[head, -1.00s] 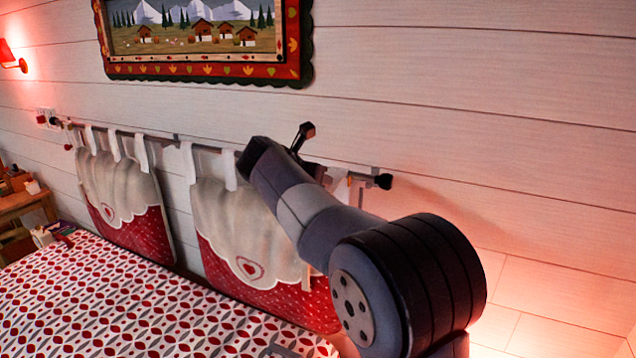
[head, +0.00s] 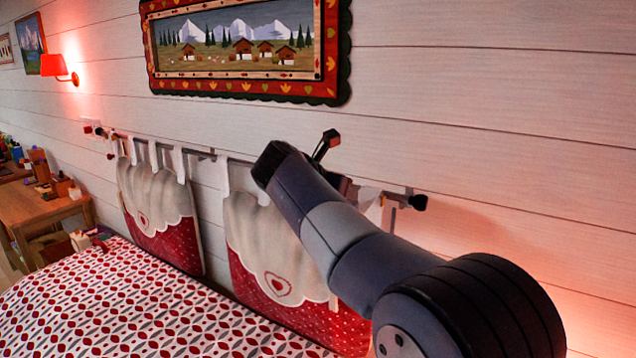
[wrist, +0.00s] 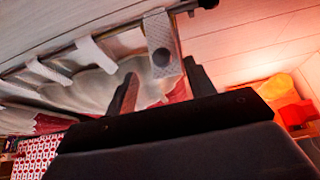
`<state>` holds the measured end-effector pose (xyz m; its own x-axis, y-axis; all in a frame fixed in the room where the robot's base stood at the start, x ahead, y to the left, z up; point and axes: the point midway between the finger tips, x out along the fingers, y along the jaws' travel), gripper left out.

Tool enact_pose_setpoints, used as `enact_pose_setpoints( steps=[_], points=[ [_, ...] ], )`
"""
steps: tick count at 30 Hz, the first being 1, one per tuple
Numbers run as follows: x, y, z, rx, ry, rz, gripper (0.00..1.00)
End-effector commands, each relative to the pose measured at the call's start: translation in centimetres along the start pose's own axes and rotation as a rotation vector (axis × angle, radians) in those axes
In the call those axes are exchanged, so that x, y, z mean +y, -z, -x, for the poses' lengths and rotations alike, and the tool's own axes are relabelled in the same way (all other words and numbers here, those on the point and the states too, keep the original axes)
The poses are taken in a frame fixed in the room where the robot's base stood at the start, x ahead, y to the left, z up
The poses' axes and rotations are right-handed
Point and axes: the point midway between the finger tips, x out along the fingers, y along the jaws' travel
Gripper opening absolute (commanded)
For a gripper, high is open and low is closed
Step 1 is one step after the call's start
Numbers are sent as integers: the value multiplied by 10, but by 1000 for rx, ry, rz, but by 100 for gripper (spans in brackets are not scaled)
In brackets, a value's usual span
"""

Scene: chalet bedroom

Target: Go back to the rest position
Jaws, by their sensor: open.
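My gripper shows in the wrist view (wrist: 160,85) with its two dark fingers apart and nothing held between them. Beyond the fingers, a pale strip with a dark round spot (wrist: 162,50) hangs by the wall rail; I cannot tell how far it is from them. In the head view my arm reaches up and left across the right cushion (head: 280,270). The gripper's end is near the rail's right part, with one dark finger sticking up; the rest is mostly hidden by the arm.
Two red and white cushions, the left one here (head: 160,215), hang by straps from the rail (head: 205,153) on the white plank wall. A patterned bed (head: 130,310) lies below. A framed picture (head: 245,92) hangs above, a red lamp (head: 56,66) and wooden desk (head: 40,208) at left.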

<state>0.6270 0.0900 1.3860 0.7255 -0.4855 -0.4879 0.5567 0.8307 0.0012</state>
Motion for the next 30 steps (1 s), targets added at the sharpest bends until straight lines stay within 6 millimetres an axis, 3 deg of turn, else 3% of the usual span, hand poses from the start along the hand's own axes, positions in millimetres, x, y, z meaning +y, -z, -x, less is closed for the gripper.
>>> enact_pose_setpoints(
  steps=[9,16,30],
  points=[
    [-1,0,-60,4,5,2,51],
    [0,1,-94,4,2,2,51],
    [1,5,-96,-23,-1,1,51]
  ],
)
